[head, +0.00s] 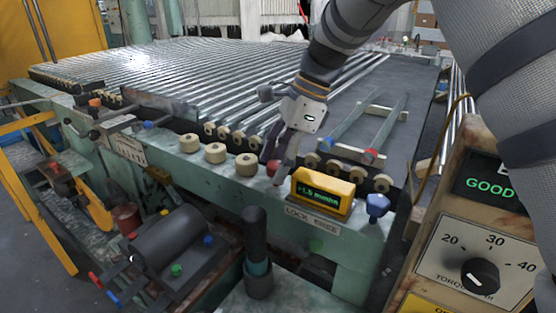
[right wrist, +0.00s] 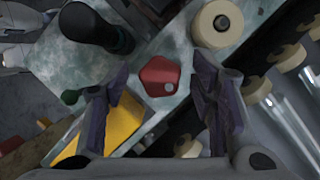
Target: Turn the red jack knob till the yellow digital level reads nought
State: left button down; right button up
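The red jack knob (head: 272,168) is mostly hidden behind my right gripper (head: 279,157) in the head view. In the right wrist view the red knob (right wrist: 160,75) is a faceted cap with a small grey spot, lying between the two fingers of my right gripper (right wrist: 161,80). The fingers are apart, with a gap on each side of the knob. The yellow digital level (head: 323,193) sits on the green frame just right of the knob. Its green display seems to read 1.5 mm/m; the leading sign is unclear. My left gripper is not in view.
Cream rollers (head: 246,165) line the frame edge left of the knob. A blue knob (head: 377,206) stands right of the level. A dark upright post (head: 256,240) stands in front. A panel with a torque dial (head: 480,277) and a "GOOD" display is at right.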

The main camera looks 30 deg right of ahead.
jog(key=c, duration=1.1)
jog(key=shift+o, duration=0.2)
jog(key=shift+n, duration=0.4)
